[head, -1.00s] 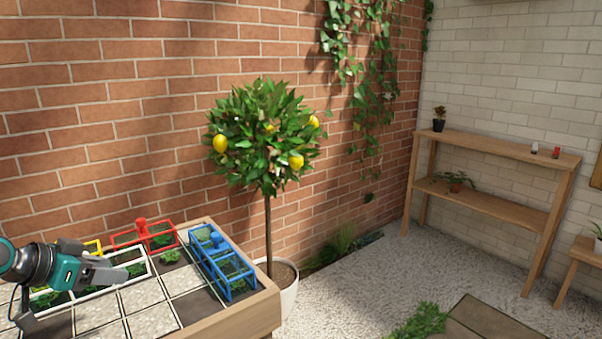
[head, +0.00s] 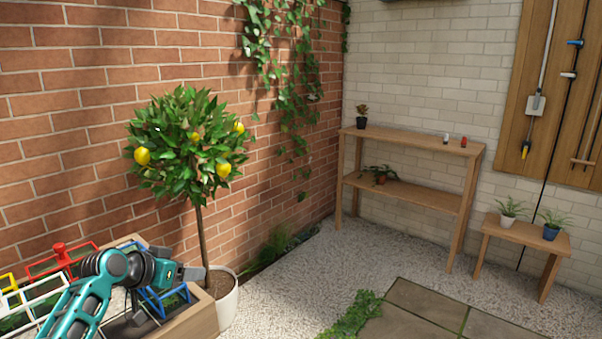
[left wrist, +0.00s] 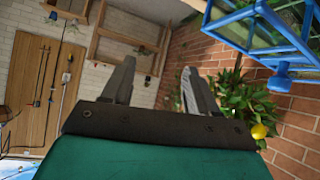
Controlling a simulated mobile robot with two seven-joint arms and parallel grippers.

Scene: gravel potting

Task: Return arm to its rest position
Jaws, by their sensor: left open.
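My left arm comes in from the lower left in the head view, over the wooden planter bed. My left gripper (head: 186,272) is at its right end, in front of the blue frame (head: 168,299) and near the bed's right edge. In the left wrist view its two fingers (left wrist: 155,85) stand apart with nothing between them. The blue frame also shows in the left wrist view (left wrist: 255,28), at the upper right, beside the fingers. My right gripper is in neither view.
A potted lemon tree (head: 190,150) stands just behind the bed by the brick wall. A red frame (head: 60,258) and a white frame (head: 38,300) are on the bed. A wooden shelf (head: 415,140) and small bench (head: 525,238) stand farther right.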

